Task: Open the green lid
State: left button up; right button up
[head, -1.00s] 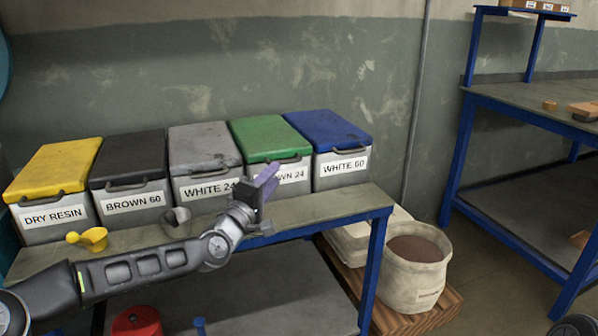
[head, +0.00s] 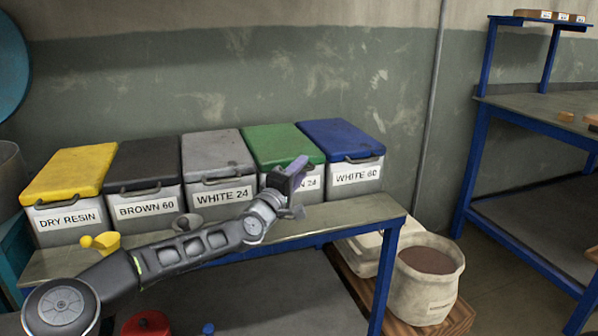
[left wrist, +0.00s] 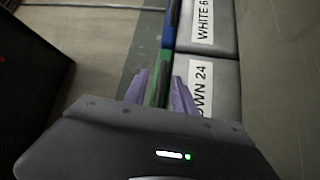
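The green lid (head: 278,143) lies shut on a grey bin labelled "BROWN 24", second from the right in the row. My left gripper (head: 296,168) is at the lid's front edge, its purple fingers covering part of the label and the handle area. In the left wrist view the two fingers (left wrist: 160,80) stand apart, and a strip of the green lid (left wrist: 163,88) shows between them. I cannot tell whether they touch it. The bin's label (left wrist: 201,90) is right of the fingers there. My right gripper is not in view.
The blue lid (head: 340,139) is close on the right and the grey lid (head: 216,152) close on the left. A yellow scoop (head: 103,241) and a grey scoop (head: 187,223) lie on the bench (head: 345,213).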

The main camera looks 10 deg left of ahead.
pick_arm(q)
jog(key=shift+c, duration=0.4)
grip_shut()
dwell(1.0)
